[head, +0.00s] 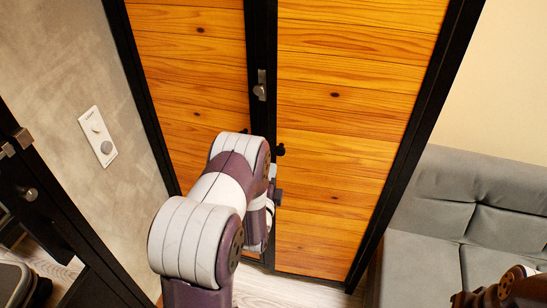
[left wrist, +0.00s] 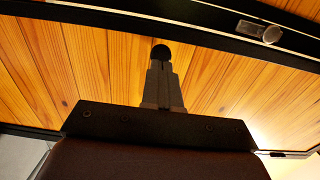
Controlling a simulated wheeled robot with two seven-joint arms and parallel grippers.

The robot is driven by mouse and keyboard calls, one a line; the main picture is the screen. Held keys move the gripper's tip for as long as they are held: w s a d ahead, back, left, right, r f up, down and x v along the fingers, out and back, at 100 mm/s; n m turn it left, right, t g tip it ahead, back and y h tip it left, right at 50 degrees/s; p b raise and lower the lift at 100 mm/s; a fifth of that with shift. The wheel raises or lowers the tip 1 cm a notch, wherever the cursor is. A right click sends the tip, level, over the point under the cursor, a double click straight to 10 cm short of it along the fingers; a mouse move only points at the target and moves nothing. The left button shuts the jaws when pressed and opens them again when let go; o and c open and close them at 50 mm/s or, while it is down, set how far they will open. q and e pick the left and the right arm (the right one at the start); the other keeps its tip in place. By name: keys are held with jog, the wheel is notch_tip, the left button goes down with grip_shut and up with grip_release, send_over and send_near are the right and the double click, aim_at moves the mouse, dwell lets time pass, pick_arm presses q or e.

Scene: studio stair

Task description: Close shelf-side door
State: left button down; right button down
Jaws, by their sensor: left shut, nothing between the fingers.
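Two wood-panelled doors with black frames fill the middle of the head view, a left one (head: 190,60) and a right one (head: 350,110). They look nearly flush; I cannot tell which is the shelf-side door. A small metal latch (head: 260,85) sits on the black upright between them, and a similar one (left wrist: 260,31) shows in the left wrist view. My left arm reaches to this upright and hides its lower part. My left gripper (left wrist: 161,70) is shut and empty, pointing at the wood. A dark round shape (left wrist: 160,52) shows at its tips; contact is unclear.
A grey sofa (head: 470,200) stands at the right, beside the right door's frame. A grey wall with a white switch plate (head: 98,136) is at the left. Another black frame with a metal handle (head: 28,193) stands at the lower left.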

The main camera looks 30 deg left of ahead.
aim_at(276, 153)
pick_arm(q)
jog(key=p+x, duration=0.1)
jog(key=x, duration=0.3)
jog(key=shift+d+r, duration=0.15)
jog(key=shift+d, duration=0.05)
jog(key=shift+w+a, duration=0.3)
jog(key=shift+w, duration=0.1)
jog(key=shift+d, duration=0.1)
jog(key=shift+w, duration=0.15)
jog(key=w+b, duration=0.1)
jog(key=w+a+m+h+b, duration=0.1)
jog(key=shift+w+a, duration=0.2)
jog(key=shift+w, duration=0.2)
